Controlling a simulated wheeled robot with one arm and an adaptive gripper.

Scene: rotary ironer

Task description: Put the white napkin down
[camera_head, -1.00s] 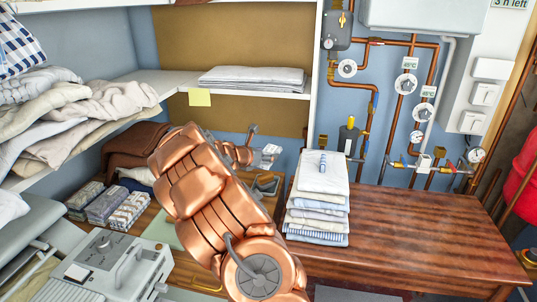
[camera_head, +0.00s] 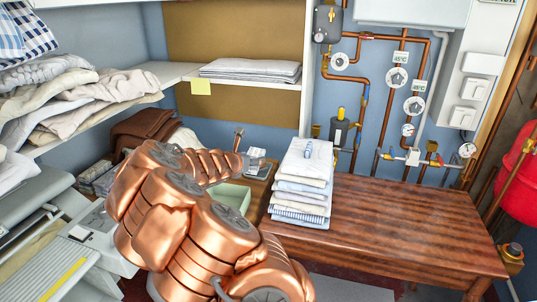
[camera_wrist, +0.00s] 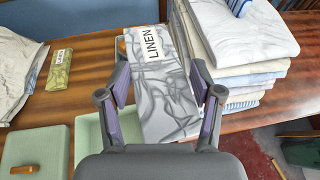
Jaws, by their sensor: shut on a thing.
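My gripper (camera_wrist: 160,84) has its two purple-padded fingers on either side of a flat grey-and-white marbled thing with a white "LINEN" label (camera_wrist: 165,90), and it is shut on it. No white napkin shows clearly between the fingers. A stack of folded cloths (camera_wrist: 228,65) stands close to the right of the fingers, with a white folded cloth (camera_wrist: 255,30) on top. The stack also shows on the table in the head view (camera_head: 301,190), a blue-striped item on it. A crumpled pale cloth (camera_wrist: 18,75) lies at left in the wrist view. My arm hides much of the gripper in the head view.
The wooden table (camera_head: 400,225) is bare right of the stack. Pale green box parts (camera_wrist: 105,135) lie below the gripper in the wrist view. Shelves of linens (camera_head: 85,95) are at left, pipes and gauges (camera_head: 395,75) on the back wall, a grey machine (camera_head: 60,260) at lower left.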

